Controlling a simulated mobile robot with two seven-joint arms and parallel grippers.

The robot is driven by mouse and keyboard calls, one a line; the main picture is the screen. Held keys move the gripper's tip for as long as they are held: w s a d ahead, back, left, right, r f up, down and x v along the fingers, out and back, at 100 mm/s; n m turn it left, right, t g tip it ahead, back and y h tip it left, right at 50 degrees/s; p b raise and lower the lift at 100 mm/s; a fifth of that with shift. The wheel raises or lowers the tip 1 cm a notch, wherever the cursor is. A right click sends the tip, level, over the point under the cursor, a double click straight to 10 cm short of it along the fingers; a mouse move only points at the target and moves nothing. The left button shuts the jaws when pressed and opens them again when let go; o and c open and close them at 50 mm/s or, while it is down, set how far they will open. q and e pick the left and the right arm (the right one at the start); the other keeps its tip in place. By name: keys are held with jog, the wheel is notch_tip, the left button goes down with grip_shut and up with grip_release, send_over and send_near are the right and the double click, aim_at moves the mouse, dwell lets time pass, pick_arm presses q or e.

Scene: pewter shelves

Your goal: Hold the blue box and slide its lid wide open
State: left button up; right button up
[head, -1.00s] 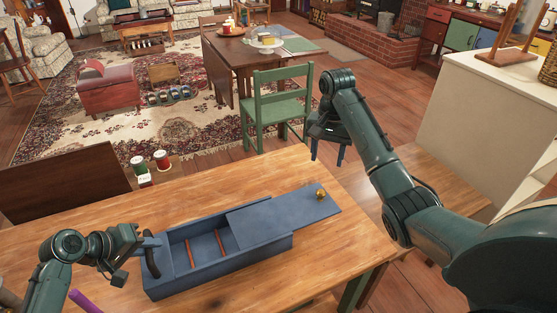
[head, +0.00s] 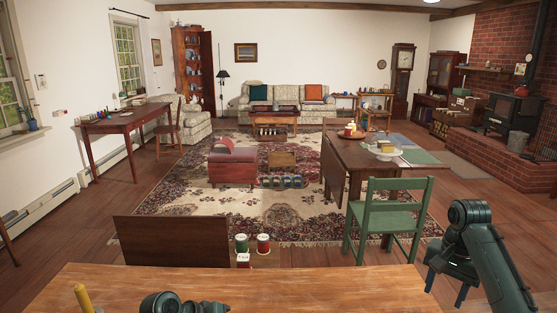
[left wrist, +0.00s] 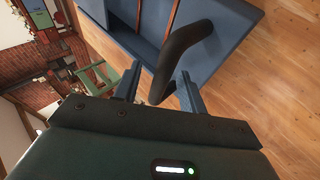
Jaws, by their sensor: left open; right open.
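In the left wrist view the blue box (left wrist: 225,35) fills the upper middle, with part of its open inside showing. Its dark curved handle (left wrist: 185,42) runs down between the fingers of my left gripper (left wrist: 158,75), which is open around it; I cannot tell whether they touch. In the head view now the box and its lid are below the picture, and only a bit of my left arm shows at the bottom. My right gripper (head: 447,285) is open and empty at the lower right, beyond the table's right end.
A green chair (head: 388,215) stands behind the table, left of my right arm.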

pick_arm(q)
jog(key=v, duration=1.1)
jog(key=shift+r, duration=0.25)
jog(key=shift+s+a, duration=0.1)
